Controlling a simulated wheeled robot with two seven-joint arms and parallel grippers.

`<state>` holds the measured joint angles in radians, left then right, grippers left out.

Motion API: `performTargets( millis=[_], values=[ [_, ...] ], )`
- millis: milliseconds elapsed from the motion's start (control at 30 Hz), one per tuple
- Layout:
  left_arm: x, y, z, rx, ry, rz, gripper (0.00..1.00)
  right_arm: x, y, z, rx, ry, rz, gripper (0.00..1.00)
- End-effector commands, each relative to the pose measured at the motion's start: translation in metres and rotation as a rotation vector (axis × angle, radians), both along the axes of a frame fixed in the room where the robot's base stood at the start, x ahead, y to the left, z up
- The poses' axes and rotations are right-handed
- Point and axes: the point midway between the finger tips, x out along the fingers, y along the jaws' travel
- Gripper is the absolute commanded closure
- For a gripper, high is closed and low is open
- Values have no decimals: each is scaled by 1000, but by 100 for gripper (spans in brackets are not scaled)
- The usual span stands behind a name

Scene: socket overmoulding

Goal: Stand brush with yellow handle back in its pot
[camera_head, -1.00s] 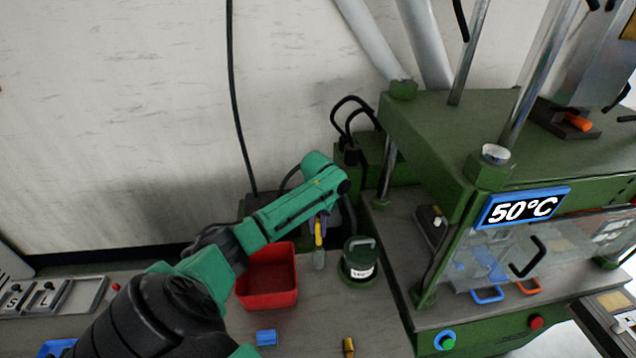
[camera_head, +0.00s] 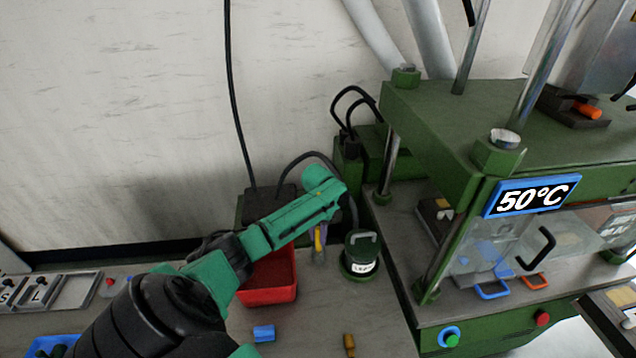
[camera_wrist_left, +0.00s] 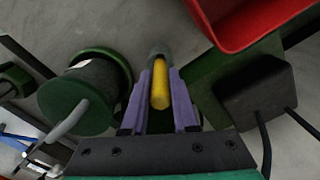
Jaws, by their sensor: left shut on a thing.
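The brush with the yellow handle (camera_head: 317,238) hangs below my left wrist, its grey-green lower end pointing down. My left gripper (camera_wrist_left: 160,80) is shut on the yellow handle (camera_wrist_left: 160,92) with its purple fingers on either side. A dark green pot (camera_head: 360,262) with a white label and a grey-green handle on top stands just right of the brush. It shows at left in the left wrist view (camera_wrist_left: 85,98), apart from the brush. I cannot tell whether the brush's lower end touches the bench. My right gripper is not in view.
A red bin (camera_head: 270,294) stands close left of the brush, partly behind my arm. The green press (camera_head: 440,135) rises right of the pot. A black cable box (camera_wrist_left: 258,92) lies behind. A blue piece (camera_head: 264,333) and a brass-coloured piece (camera_head: 349,343) lie in front.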

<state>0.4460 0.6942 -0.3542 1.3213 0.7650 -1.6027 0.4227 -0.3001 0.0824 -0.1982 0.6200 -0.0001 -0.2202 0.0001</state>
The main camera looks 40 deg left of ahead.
Motion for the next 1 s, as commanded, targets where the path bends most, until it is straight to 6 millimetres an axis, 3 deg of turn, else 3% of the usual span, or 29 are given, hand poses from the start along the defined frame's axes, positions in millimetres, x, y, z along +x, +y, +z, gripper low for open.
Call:
performTargets(
  millis=[233,267,300,333,733,867,1000],
  values=[
    [0,0,0,0,0,0,100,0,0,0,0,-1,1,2],
    [0,0,0,-1,0,0,61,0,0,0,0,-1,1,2],
    [0,0,0,-1,0,0,46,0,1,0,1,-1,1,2],
    [0,0,0,0,0,0,38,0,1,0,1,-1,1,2],
    [1,0,9,-1,-3,-1,38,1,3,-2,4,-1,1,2],
    [2,0,36,1,-6,-1,38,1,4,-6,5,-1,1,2],
    [2,0,78,1,-8,-1,38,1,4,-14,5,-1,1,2]
  ],
)
